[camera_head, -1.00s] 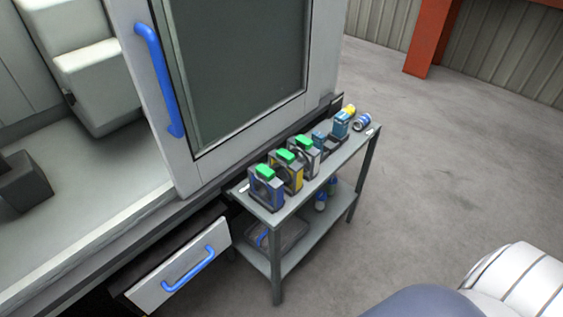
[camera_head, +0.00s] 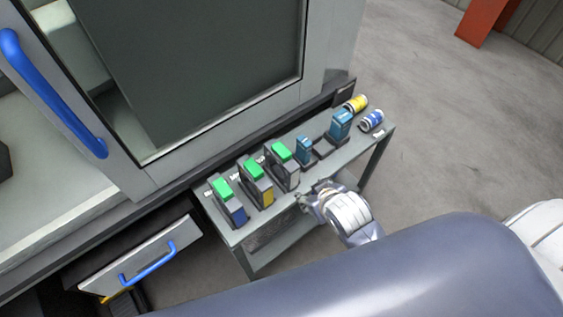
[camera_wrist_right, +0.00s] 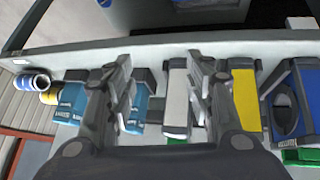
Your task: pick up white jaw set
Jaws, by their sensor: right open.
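The white jaw set (camera_head: 291,177) is a dark block with a pale panel and a green top. It stands upright on the cart, rightmost of three similar sets. In the right wrist view its white face (camera_wrist_right: 177,100) shows between my finger tips, nearer the right finger. My right gripper (camera_head: 309,197) is open and empty at the cart's front edge, just in front of the white set. Its spread fingers also show in the wrist view (camera_wrist_right: 161,62). I cannot tell whether either finger touches the set. My left gripper is not in view.
The yellow jaw set (camera_head: 266,194) and blue jaw set (camera_head: 238,215) stand to the left on the cart (camera_head: 383,142). Teal blocks (camera_head: 340,125) and blue and yellow cans (camera_head: 371,121) stand to the right. Behind is the machine door; an open drawer (camera_head: 140,255) is at lower left.

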